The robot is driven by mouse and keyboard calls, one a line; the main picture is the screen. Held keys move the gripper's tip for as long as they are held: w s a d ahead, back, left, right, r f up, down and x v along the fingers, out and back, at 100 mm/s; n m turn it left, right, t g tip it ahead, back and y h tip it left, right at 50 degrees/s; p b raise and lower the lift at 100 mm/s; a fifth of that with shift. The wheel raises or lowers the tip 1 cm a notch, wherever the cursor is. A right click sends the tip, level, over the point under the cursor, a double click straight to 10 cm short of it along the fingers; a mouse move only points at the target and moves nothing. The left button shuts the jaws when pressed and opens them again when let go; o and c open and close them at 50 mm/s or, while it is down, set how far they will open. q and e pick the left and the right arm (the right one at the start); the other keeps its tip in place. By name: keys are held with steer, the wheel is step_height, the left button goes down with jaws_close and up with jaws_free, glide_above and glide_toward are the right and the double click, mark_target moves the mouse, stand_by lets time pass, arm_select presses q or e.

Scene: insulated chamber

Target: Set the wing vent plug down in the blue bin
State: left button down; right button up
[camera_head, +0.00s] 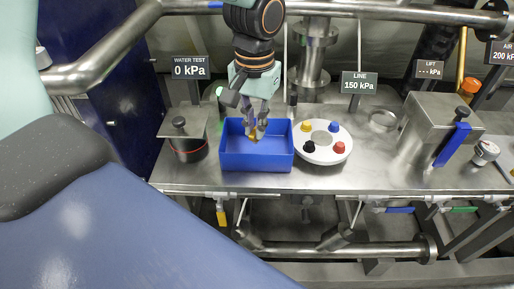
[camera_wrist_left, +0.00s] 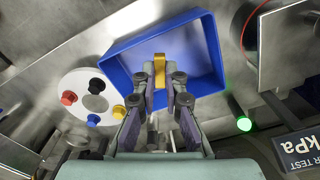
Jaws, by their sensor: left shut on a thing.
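The blue bin (camera_head: 257,161) stands open on the steel bench. My left gripper (camera_head: 256,134) points down over the bin and is shut on the wing vent plug. The plug shows as a small yellow piece (camera_head: 253,136) between the fingertips in the head view. In the left wrist view the yellow plug (camera_wrist_left: 159,82) sits between the fingers, in front of the bin's floor (camera_wrist_left: 190,50). I cannot tell whether the plug touches the floor. My right gripper is not in view.
A white disc (camera_head: 322,153) with several coloured knobs lies close to the bin's right side. A steel pot (camera_head: 188,148) with a black knob stands left of the bin. A steel box (camera_head: 430,130) with a blue handle is farther right. Signs stand behind.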

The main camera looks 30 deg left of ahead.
mark_target(256, 143)
arm_select(q)
steer(key=shift+s+f, duration=0.1)
steer(key=shift+f, duration=0.55)
steer(key=shift+s+d+f, duration=0.1)
steer(key=shift+d+f, duration=0.15)
steer(key=shift+d, duration=0.05)
steer(key=f, duration=0.2)
steer(key=f+b, duration=0.1)
steer(key=shift+w+a+f+b, duration=0.2)
steer(key=shift+f+b, duration=0.1)
steer(key=shift+f, duration=0.1)
steer(key=shift+s+d+r, duration=0.1)
steer(key=shift+r, duration=0.05)
steer(key=shift+d, duration=0.1)
steer(key=c, duration=1.5)
jaws_free()
steer(key=shift+f, duration=0.25)
steer(key=shift+o, duration=0.4)
steer(key=shift+r, duration=0.1)
